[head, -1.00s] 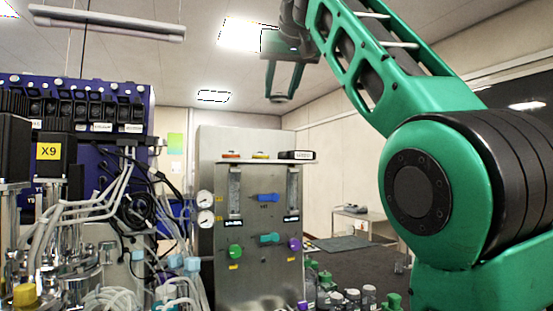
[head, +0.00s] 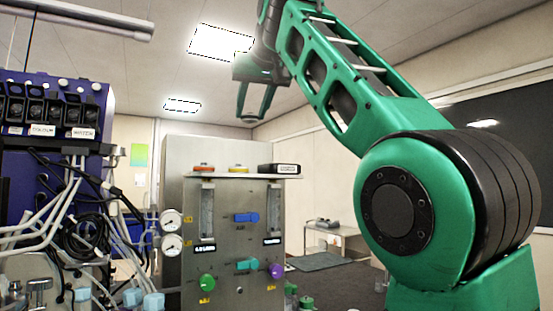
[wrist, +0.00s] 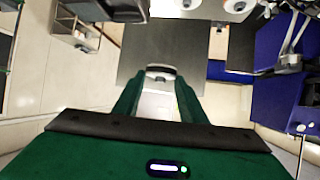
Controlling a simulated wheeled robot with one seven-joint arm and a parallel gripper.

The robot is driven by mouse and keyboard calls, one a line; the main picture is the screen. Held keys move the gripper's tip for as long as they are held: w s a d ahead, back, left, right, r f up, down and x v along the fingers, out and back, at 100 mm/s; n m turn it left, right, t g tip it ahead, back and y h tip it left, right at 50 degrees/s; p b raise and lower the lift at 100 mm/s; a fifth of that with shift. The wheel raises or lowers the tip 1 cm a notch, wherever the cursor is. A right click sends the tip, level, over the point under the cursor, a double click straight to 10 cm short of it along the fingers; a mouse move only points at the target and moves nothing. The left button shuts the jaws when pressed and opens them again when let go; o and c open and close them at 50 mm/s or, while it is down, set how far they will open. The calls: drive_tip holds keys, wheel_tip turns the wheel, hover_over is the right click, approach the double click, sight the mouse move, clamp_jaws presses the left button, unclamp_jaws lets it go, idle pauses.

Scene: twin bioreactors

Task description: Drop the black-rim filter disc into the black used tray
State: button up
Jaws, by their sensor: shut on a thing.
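My gripper (head: 254,112) is raised in the air, fingers pointing down, above the level of the grey metal cabinet's top in the head view. It is shut on a small disc (head: 250,117), seen nearly edge-on; in the wrist view the disc (wrist: 160,72) shows pale with a dark rim between the fingertips. A black tray-like box with a white label (head: 286,169) sits at the right end of the cabinet's top ledge; I cannot read the label. The gripper appears above and left of it in the picture, clearly apart.
A red-topped item (head: 204,167) and a yellow-topped item (head: 238,168) sit on the same ledge of the grey cabinet (head: 230,225). A blue rack (head: 75,160) with tubing and cables stands at left. A small table (head: 338,238) is behind at right.

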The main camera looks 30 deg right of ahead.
drive_tip(key=shift+w+d+f, duration=0.35)
drive_tip(key=shift+d+f, duration=0.75)
drive_tip(key=shift+d, duration=0.5)
drive_tip(key=shift+w+d+f, duration=0.35)
drive_tip(key=shift+d+f, duration=0.75)
drive_tip(key=shift+d, duration=0.45)
drive_tip(key=shift+w+d+f, duration=0.35)
drive_tip(key=shift+d+f, duration=0.75)
drive_tip(key=shift+d, duration=0.5)
drive_tip(key=shift+f, duration=1.9)
drive_tip(key=shift+f, duration=0.7)
drive_tip(key=o, duration=1.1)
drive_tip(key=shift+f, duration=0.1)
drive_tip(key=shift+r, duration=0.55)
drive_tip(key=v, duration=1.2)
drive_tip(key=shift+r, duration=0.3)
